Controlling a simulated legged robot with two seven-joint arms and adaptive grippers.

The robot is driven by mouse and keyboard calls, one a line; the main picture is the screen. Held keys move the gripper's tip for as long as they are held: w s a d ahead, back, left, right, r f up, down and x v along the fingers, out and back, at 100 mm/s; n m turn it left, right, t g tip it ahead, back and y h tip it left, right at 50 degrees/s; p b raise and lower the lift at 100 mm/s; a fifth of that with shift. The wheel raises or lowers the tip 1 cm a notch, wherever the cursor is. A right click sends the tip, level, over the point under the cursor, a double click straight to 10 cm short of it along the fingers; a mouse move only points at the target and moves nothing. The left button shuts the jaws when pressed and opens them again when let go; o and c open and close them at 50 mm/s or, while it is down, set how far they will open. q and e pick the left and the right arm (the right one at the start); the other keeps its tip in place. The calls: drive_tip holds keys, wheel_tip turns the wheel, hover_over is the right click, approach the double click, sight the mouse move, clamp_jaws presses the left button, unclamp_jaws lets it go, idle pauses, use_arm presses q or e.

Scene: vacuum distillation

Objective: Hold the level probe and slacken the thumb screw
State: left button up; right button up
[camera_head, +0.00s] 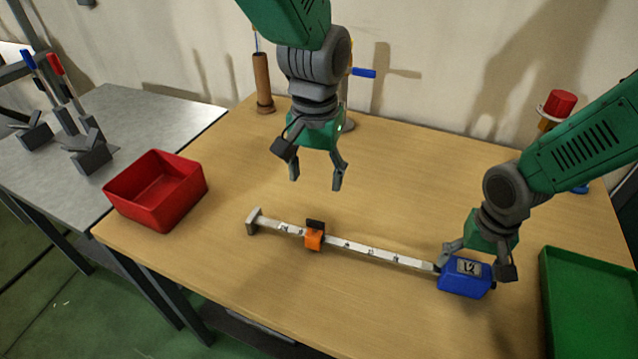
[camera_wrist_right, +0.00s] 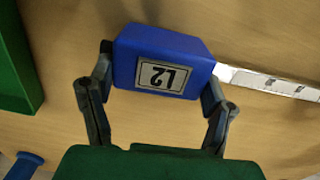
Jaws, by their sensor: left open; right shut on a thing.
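The level probe lies across the table, with a blue head (camera_head: 465,278) labelled L2 at its right end and a white marked rod (camera_head: 365,251) running left to a grey end piece (camera_head: 254,221). An orange slider (camera_head: 314,239) sits around the rod, with a dark thumb screw (camera_head: 315,224) on it. My right gripper (camera_head: 476,268) is shut on the blue head, which shows between its fingers in the right wrist view (camera_wrist_right: 162,60). My left gripper (camera_head: 315,184) is open and empty above the table, above and behind the orange slider and apart from it.
A red bin (camera_head: 157,190) stands at the table's left edge. A green tray (camera_head: 590,305) is at the right, close to my right gripper. A brown cylinder (camera_head: 263,82) and a red-capped item (camera_head: 557,106) stand at the back. The table around the rod is clear.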

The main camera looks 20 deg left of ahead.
drive_tip(key=shift+s+f, duration=0.2)
drive_tip(key=shift+s, duration=0.05)
drive_tip(key=o, duration=1.8)
drive_tip(key=shift+w, duration=0.2)
drive_tip(key=shift+r, duration=0.15)
wheel_tip(320, 180, up, 12)
drive_tip(key=shift+w+f, duration=0.1)
drive_tip(key=shift+f, duration=0.05)
